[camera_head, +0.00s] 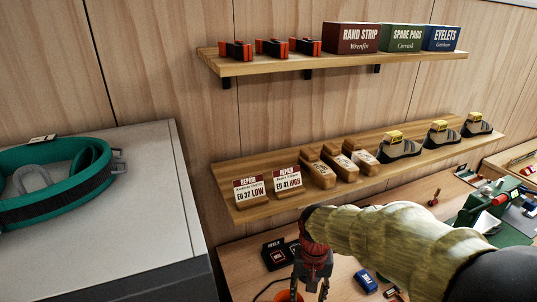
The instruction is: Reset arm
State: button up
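My gripper (309,286) hangs at the bottom edge of the head view, below the lower shelf and over the workbench. It points down, and its two fingers look spread apart with nothing visible between them. The ends of the fingers are near the picture's lower edge. My arm, in a pale padded sleeve, reaches in from the lower right.
Lower shelf (236,207) holds repair cards, wooden blocks and several shoes. Upper shelf (243,69) holds orange-black items and three boxes. A teal harness (62,176) lies on the grey cabinet (160,160). Workbench (240,262) carries a dark box (275,255), blue item (365,281) and green machine (487,203).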

jog(key=s+d+r+n+t+b, duration=0.1)
jog(key=s+d+r+t+b, duration=0.2)
jog(key=s, duration=0.4)
jog(key=s+d+r+t+b, duration=0.3)
jog(key=s+d+r+b, duration=0.2)
jog(key=s, duration=0.3)
jog(key=shift+r+n, duration=0.4)
jog(key=shift+r, duration=0.05)
jog(key=shift+w+d, duration=0.1)
jog(key=shift+d, duration=0.1)
